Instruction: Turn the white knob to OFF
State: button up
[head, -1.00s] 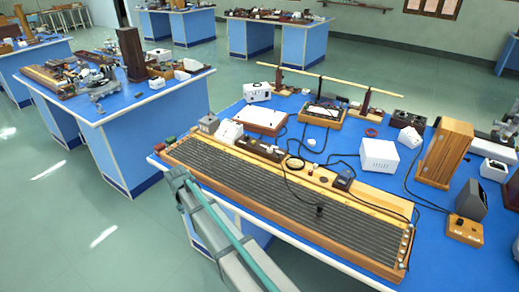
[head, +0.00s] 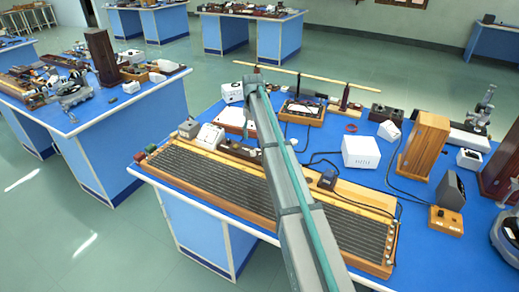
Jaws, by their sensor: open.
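I cannot make out a white knob or an OFF mark at this size. Candidate devices on the near blue bench (head: 205,118) are a white box (head: 361,151) right of my arm, with small marks low on its front, and a smaller white box (head: 232,92) at the back left, partly beside my arm. A sloped white instrument (head: 210,136) sits behind the long ribbed board. My arm reaches up across the middle of the head view. My gripper is not visible in the head view.
The long ribbed wooden board (head: 215,180) fills the bench front. A wooden cabinet (head: 424,145), dark speaker-like box (head: 451,191) and wooden control box (head: 446,220) stand right. A rod on stands (head: 315,79) spans the back. Black cables cross the bench. Another cluttered bench (head: 130,100) stands left.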

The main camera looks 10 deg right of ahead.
aim_at(253, 152)
notch_tip(253, 152, down, 10)
jog(key=p, duration=0.2)
jog(key=shift+a+r+p, duration=0.1)
jog(key=shift+r+p, duration=0.15)
jog(key=shift+p, duration=0.1)
grip_shut()
